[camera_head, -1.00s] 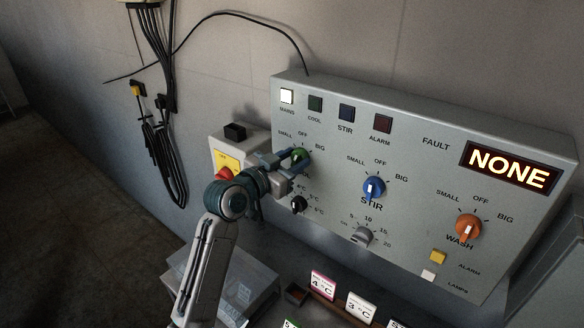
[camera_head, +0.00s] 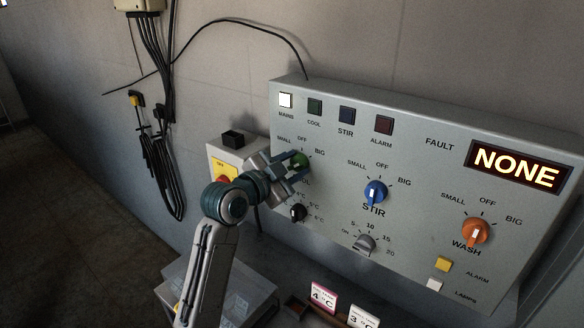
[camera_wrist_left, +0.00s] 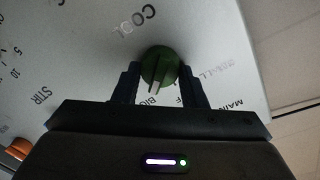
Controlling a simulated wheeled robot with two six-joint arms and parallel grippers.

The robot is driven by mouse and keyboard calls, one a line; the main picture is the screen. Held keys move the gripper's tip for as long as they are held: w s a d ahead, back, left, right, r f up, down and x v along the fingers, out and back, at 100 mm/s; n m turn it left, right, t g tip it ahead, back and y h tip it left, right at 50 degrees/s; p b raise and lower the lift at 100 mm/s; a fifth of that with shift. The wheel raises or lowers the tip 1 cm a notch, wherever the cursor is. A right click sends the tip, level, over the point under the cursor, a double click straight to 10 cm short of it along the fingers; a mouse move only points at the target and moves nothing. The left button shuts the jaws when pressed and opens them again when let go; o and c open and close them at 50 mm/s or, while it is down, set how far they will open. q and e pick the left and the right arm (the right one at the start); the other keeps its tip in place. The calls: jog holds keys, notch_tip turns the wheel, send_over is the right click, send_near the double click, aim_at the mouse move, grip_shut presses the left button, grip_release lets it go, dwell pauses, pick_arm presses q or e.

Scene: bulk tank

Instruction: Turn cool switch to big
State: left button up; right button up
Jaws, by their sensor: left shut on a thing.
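The cool switch is a green round knob (camera_head: 299,160) at the upper left of the grey control panel (camera_head: 420,150), with SMALL, OFF and BIG marks around it. My left gripper (camera_head: 293,165) is shut on this knob, one finger on each side. In the left wrist view the green knob (camera_wrist_left: 159,66) sits between the two dark fingers (camera_wrist_left: 160,85). Its pale pointer line faces down in that view, close to the BIG lettering (camera_wrist_left: 149,100). The OFF lettering is partly hidden by a finger. My right gripper is not in view.
A blue STIR knob (camera_head: 375,192), an orange WASH knob (camera_head: 475,231) and a small black knob (camera_head: 298,212) are on the panel. The lit display (camera_head: 515,167) reads NONE. A yellow-faced box (camera_head: 226,165) with a red knob stands close left of my gripper.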

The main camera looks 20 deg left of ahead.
pick_arm(q)
jog(key=o, duration=1)
jog(key=shift+s, duration=0.1)
jog(key=shift+s+a, duration=0.15)
jog(key=shift+s, duration=0.1)
jog(key=b+v, duration=0.3)
jog(key=v, duration=0.7)
